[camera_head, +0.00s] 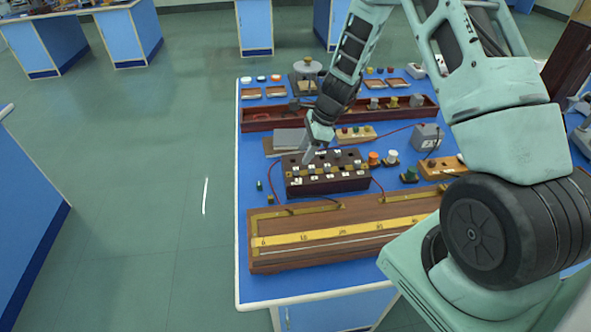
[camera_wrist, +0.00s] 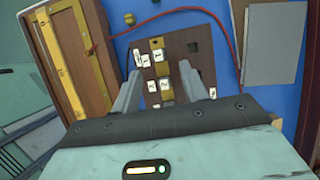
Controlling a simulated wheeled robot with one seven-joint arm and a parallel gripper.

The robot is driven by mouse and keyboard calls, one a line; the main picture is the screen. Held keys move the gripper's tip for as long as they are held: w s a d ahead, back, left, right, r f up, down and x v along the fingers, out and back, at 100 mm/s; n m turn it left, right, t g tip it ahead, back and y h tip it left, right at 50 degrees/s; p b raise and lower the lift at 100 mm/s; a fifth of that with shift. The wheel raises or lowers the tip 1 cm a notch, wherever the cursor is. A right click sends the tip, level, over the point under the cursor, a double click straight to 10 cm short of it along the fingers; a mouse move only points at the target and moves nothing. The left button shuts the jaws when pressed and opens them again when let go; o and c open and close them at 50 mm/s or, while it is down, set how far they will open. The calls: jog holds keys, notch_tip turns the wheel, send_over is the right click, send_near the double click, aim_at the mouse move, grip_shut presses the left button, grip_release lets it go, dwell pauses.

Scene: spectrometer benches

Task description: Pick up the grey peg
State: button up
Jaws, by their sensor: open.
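My gripper (camera_head: 309,154) is over the left part of a dark wooden box (camera_head: 350,184) with white labels and brass pieces on its top. In the wrist view its two grey fingers (camera_wrist: 161,70) are apart, pointing at the box top (camera_wrist: 180,45). Labels and brass blocks show between and beyond the fingers, and no held thing is visible. I cannot single out a grey peg in either view; parts of the box top are hidden by the fingers. Whether the fingertips touch the box is unclear.
A long wooden board with a yellow scale (camera_head: 340,232) lies in front of the box. A grey slab (camera_head: 290,139) lies behind it at left. Red wires run from the box. Several small knobs and blocks crowd the right of the blue bench (camera_head: 249,284).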

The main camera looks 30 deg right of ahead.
aim_at(296, 169)
jog(key=shift+p+x, duration=0.95)
jog(key=shift+x, duration=2.15)
jog(key=shift+s+a, duration=0.1)
grip_shut()
